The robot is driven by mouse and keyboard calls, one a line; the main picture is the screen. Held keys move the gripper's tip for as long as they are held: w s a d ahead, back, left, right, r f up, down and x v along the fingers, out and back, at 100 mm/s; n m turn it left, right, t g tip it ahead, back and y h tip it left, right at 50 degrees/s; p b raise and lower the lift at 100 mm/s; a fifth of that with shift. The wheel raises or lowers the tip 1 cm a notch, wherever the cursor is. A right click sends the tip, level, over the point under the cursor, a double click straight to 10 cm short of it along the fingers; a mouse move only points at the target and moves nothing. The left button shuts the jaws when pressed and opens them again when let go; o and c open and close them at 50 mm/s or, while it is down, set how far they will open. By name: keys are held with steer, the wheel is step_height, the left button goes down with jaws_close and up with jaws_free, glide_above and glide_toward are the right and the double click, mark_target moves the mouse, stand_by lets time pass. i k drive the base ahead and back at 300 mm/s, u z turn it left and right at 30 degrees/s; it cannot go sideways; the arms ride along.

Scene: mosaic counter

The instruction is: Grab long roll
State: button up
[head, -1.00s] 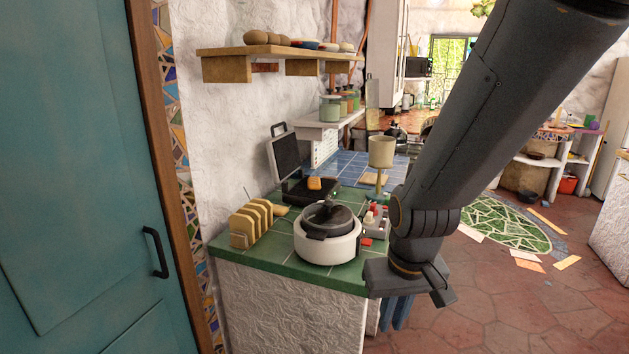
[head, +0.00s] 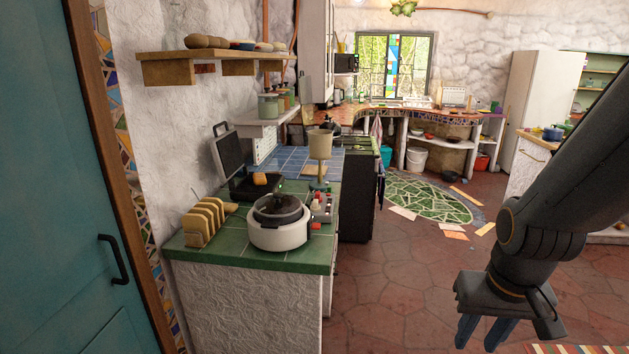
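A small orange-brown bread piece (head: 260,179) lies on the open black grill (head: 257,190) on the green-tiled counter. Several brown rounded loaves or rolls (head: 205,42) lie on the wooden wall shelf at the upper left. I cannot tell which of these is the long roll. My gripper (head: 478,345) hangs at the lower right, over the floor and well to the right of the counter. Its two blue fingers point down, apart, with nothing seen between them.
A white pot with a dark lid (head: 279,228), a toast rack (head: 204,222) and a beige cup-topped stand (head: 319,145) crowd the green counter (head: 200,254). A teal door (head: 60,200) stands close at left. The red tiled floor (head: 400,290) is clear between counter and arm.

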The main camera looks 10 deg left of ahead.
mark_target(259, 179)
steer(key=z, duration=0.3)
steer(key=i, duration=2.45)
steer(key=u, duration=1.1)
steer(key=i, duration=0.85)
steer(key=u, duration=1.35)
steer(key=i, duration=0.45)
steer(key=u, duration=0.35)
